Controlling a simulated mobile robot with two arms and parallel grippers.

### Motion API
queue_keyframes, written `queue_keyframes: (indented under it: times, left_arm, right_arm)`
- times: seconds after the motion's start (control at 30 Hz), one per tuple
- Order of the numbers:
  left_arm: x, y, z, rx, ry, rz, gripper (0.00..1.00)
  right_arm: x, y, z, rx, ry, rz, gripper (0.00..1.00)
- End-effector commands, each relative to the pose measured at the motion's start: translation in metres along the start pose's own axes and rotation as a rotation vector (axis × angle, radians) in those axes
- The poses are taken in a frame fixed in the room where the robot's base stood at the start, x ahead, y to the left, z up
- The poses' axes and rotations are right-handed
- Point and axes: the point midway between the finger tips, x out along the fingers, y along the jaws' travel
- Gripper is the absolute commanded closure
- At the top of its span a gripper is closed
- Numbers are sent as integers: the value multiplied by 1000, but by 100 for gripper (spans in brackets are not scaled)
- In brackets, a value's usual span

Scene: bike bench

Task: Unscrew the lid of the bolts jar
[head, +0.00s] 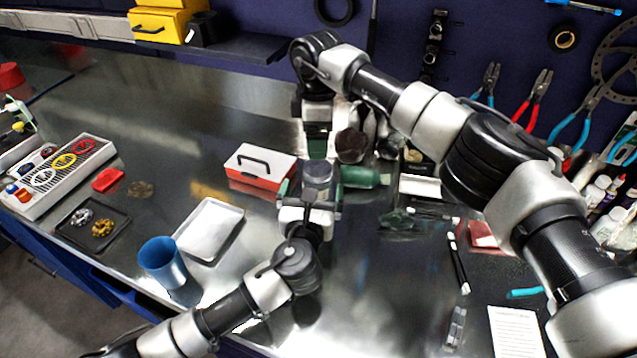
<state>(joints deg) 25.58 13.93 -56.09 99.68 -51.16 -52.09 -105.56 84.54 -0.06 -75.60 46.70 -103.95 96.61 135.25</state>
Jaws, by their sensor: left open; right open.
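A small jar with a grey top (318,172) stands near the middle of the metal bench; I take it for the bolts jar, but no label or contents can be made out. My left gripper (311,188) reaches it from the front, with its open fingers on either side of the jar. I cannot tell whether they touch it. My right gripper (317,142) points down from above, open, just over and behind the jar's top. The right gripper and wrist hide part of the area behind the jar.
A red and white toolbox (261,167) stands close left of the jar, and a green bottle (362,177) is close right. A white tray (209,230) and blue cup (162,262) are front left. A dark round object (350,146) stands behind. Bare bench lies at the left back.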

Motion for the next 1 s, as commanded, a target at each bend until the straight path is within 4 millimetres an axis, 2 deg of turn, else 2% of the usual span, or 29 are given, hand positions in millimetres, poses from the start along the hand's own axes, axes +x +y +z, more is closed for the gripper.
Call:
queue_keyframes:
  times: [0.03, 0.23, 0.4, 0.6, 0.8, 1.0]
  left_arm:
    - [0, 0, -12, 4, 4, 1, 0]
    - [0, 0, -52, 4, 3, 0, 0]
    - [35, 0, -49, 1, -3, 1, 0]
    - [63, 0, -50, 2, -1, 1, 0]
    - [74, 0, -49, 0, -1, 0, 0]
    - [76, 0, -50, -1, -1, 0, 0]
  right_arm:
    - [0, 0, 0, 0, 0, 0, 12]
    - [0, 0, 0, 0, 0, 0, 12]
    - [0, 0, 0, 0, 0, 0, 12]
    - [0, 0, 0, 0, 0, 0, 12]
    - [0, 0, 0, 0, 0, 0, 12]
    - [0, 0, 0, 0, 0, 0, 12]
